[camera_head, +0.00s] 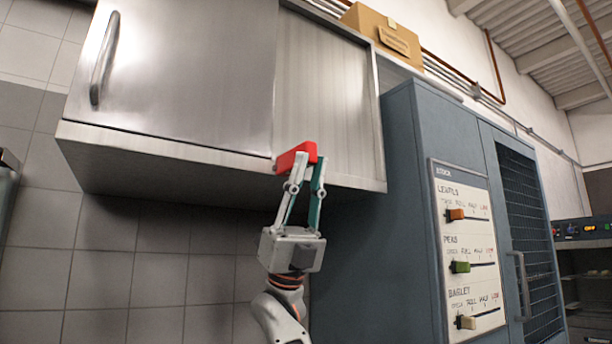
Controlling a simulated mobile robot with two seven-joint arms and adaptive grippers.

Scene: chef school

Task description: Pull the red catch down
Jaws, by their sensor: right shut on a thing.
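The red catch (297,156) is a small red block at the lower edge of the steel wall cabinet (185,75), near where its door meets the recessed panel. My right gripper (305,172) reaches up from below, with its fingers at the catch, and is shut on it. The fingers hide part of the catch's lower side. The cabinet door, with a vertical handle (104,58) on its left, looks closed. My left gripper is not in view.
A tall blue-grey cabinet (400,220) stands close to the right of my right arm. It carries a stock board (468,245) with sliders and has a mesh door (525,225). A cardboard box (383,33) sits on top of the wall cabinet. Below, the tiled wall is clear.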

